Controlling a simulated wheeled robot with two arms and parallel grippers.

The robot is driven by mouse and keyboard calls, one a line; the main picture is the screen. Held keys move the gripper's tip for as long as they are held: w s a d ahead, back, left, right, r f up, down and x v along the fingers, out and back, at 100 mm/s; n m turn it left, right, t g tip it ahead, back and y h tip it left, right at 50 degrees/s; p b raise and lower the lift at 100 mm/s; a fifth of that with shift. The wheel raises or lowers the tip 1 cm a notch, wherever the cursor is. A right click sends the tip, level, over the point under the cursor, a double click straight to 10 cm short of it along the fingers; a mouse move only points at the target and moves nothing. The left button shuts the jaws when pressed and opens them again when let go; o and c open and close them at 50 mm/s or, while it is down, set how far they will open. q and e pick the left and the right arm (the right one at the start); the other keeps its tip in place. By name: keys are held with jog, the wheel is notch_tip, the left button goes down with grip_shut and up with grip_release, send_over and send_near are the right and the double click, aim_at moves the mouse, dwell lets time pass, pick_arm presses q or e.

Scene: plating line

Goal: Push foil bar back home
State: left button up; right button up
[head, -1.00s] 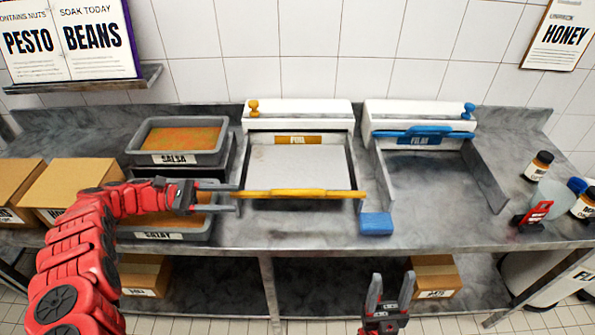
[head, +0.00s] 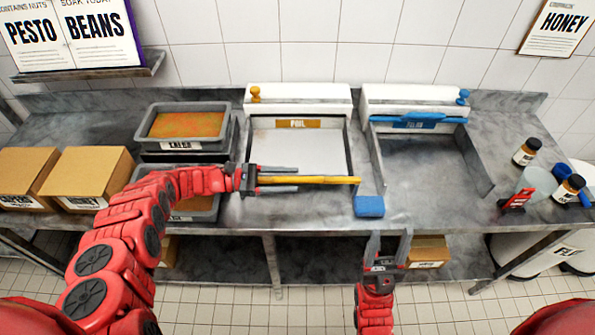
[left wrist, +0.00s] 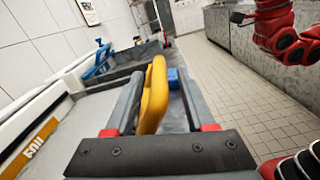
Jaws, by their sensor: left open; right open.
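The foil bar (head: 335,181) is yellow and lies across the front of the white foil dispenser (head: 325,97), with its sheet bed behind it. My left gripper (head: 297,179) is open, pointing right along the bar. Its two fingers are on either side of the bar's left part. In the left wrist view the bar (left wrist: 155,95) runs between the open fingers; whether they touch it I cannot tell. My right gripper (head: 390,237) is open and empty, low in front of the counter's edge.
The blue-barred film dispenser (head: 415,98) stands to the right. Stacked food trays (head: 184,122) and cardboard boxes (head: 90,172) stand left. Jars (head: 526,152) are at far right.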

pick_arm(q)
jog(key=shift+w+d, duration=0.1)
jog(key=shift+d, duration=1.3)
jog(key=shift+f, duration=0.1)
jog(key=c, duration=0.8)
grip_shut()
jog(key=shift+f, duration=0.2)
